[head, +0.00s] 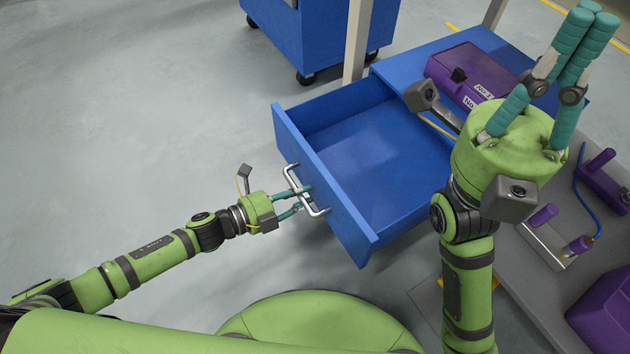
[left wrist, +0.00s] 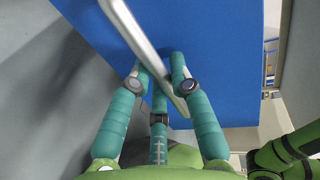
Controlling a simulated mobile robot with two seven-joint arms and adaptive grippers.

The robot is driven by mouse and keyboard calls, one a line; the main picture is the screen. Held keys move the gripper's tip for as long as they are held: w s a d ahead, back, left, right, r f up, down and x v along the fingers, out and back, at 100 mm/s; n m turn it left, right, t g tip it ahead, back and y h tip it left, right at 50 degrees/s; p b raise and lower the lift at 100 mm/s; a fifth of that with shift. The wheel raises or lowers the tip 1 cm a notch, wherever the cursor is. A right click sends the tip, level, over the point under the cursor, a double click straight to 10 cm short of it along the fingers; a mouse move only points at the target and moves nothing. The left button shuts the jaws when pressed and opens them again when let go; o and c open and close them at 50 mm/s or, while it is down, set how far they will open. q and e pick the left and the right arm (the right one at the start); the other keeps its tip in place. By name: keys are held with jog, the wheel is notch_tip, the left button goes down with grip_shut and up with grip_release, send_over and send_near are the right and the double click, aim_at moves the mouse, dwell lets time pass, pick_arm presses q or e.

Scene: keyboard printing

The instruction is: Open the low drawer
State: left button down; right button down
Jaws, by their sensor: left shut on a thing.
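The blue drawer (head: 350,222) is pulled well out of the blue cabinet (head: 420,57) and its inside looks empty. A silver bar handle (head: 318,211) is on its front panel; it also shows in the left wrist view (left wrist: 127,25), running between the fingers. My left gripper (head: 303,197) is shut on this handle, with its teal fingers around the bar. My right gripper (head: 584,32) is raised at the upper right, above the worktop, with its teal fingers drawn together and nothing between them.
A blue wheeled cart (head: 310,35) stands at the back. The grey floor (head: 130,130) left of the drawer is clear.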

pick_arm(q)
jog(key=shift+s+a, duration=0.45)
jog(key=shift+a, duration=0.05)
jog(key=c, duration=1.1)
grip_release()
jog(key=shift+w+d, duration=0.1)
jog(key=v, duration=1.2)
